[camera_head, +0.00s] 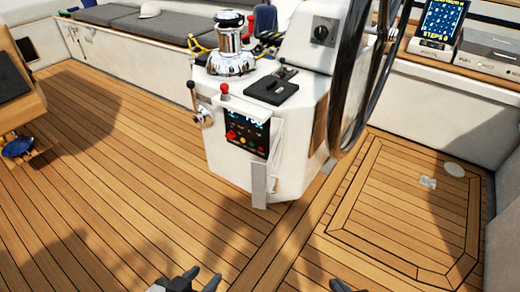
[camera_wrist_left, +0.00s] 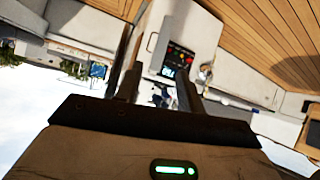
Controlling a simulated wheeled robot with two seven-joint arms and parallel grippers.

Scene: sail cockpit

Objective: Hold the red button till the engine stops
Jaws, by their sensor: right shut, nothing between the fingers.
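The red button (camera_head: 231,135) is at the left end of a row of coloured buttons on a dark engine panel (camera_head: 260,130), on the white pedestal's front. A lit display sits above the buttons. The panel also shows upside down in the left wrist view (camera_wrist_left: 178,62), between the fingers; its buttons are small there. My left gripper (camera_head: 203,278) is open and empty at the bottom edge of the head view, well apart from the panel. My right gripper (camera_head: 341,286) is shut and empty at the bottom edge, mostly cut off.
A dark wheel (camera_head: 352,80) rises at the pedestal's right. The teak deck (camera_head: 130,180) in front is clear.

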